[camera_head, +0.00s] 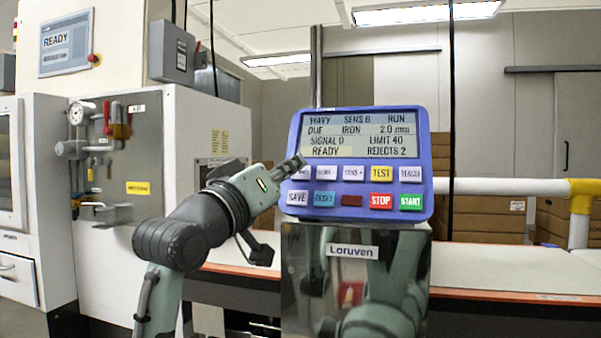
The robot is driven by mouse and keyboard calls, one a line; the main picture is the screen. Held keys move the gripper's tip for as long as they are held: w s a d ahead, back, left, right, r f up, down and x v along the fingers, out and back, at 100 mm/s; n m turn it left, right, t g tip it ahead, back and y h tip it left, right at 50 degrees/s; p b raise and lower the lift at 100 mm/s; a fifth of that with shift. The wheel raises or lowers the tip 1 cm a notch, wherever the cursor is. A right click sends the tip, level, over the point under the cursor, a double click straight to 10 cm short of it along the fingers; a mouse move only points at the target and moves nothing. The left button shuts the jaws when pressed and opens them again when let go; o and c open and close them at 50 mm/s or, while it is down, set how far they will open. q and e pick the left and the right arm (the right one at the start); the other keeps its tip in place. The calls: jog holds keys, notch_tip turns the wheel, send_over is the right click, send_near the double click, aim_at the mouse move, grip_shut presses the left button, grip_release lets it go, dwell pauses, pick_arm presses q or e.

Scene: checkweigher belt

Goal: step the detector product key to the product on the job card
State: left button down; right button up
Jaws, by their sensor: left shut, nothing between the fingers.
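The blue detector panel (434,150) faces me in the middle of the view. Its screen (360,134) reads WAVY, SENS 6, RUN, IRON 2.0 mm, SIGNAL 0, LIMIT 40, READY, REJECTS 2. A row of pale keys lies below it. The leftmost key (299,174), partly covered, has a label too small and hidden to read surely. My left gripper (298,161) is shut and empty, its tips at the panel's left side just above that key. I cannot tell whether it touches. No job card is recognisable. My right gripper is not in view.
Below the pale keys are the SAVE (297,198), STOP (381,202) and START (411,202) keys. A shiny steel post labelled Loruven (353,251) carries the panel. A pale belt (500,265) runs behind. A machine with a READY screen (66,45) stands left.

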pick_arm(q)
jog(key=shift+w, duration=0.15)
jog(key=shift+w+d+f, duration=0.1)
jog(key=shift+w+f, duration=0.1)
dwell(0.3)
jog(key=shift+w+d+f+p, duration=0.15)
jog(key=shift+w+f+p, duration=0.05)
jog(key=shift+w+p, duration=0.15)
dwell(1.0)
jog(key=shift+s+a+r+p, duration=0.25)
jog(key=shift+s+r+p, duration=0.1)
jog(key=shift+s+p, duration=0.3)
jog(key=shift+s+a+r+p, duration=0.25)
jog(key=shift+s+r+p, duration=0.2)
jog(key=shift+s, duration=0.25)
jog(key=shift+s+a+r+p, duration=0.2)
jog(key=shift+s+r+p, duration=0.1)
jog(key=shift+s+p, duration=0.35)
jog(key=shift+s+a+r+p, duration=0.25)
jog(key=shift+s+r+p, duration=0.15)
jog(key=shift+s, duration=0.4)
